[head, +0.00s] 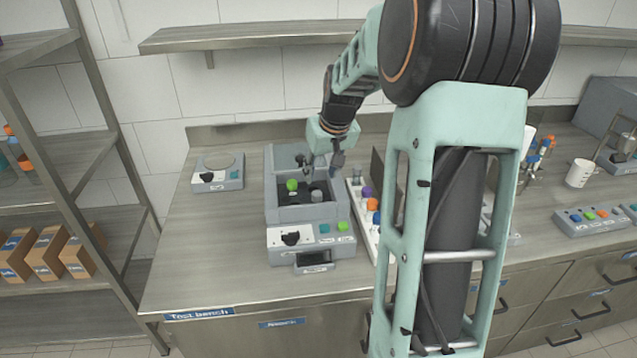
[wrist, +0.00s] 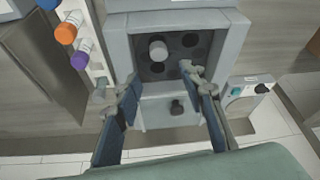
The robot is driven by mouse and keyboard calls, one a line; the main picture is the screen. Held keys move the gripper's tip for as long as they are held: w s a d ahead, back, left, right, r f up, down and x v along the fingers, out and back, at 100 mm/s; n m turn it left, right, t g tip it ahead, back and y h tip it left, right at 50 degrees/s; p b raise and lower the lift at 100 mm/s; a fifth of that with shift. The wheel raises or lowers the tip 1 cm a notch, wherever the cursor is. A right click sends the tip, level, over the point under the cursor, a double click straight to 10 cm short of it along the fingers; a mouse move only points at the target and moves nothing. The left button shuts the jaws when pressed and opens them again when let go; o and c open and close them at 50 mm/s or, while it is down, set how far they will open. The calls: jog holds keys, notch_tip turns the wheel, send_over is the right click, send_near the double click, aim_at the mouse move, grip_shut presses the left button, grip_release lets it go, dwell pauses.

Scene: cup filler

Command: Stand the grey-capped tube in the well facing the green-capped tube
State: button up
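The grey-capped tube (head: 317,196) stands in the dark well block of the open grey machine (head: 281,212), at the front right of the chamber. Its pale cap also shows in the wrist view (wrist: 158,49). The green-capped tube (head: 292,185) stands to its left in the head view; I cannot make it out in the wrist view, where a finger may hide it. I cannot tell whether the two tubes face each other exactly. My gripper (head: 322,167) is above the back of the chamber. Its fingers (wrist: 161,80) are apart, with nothing held between them.
A white rack (head: 357,213) with purple-, orange- and blue-capped tubes stands right of the machine. A small scale (head: 217,178) stands to the left. A dark upright panel is behind the rack. The bench front left is clear.

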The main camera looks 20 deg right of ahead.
jog(key=shift+v, duration=2.35)
jog(key=shift+a, duration=0.1)
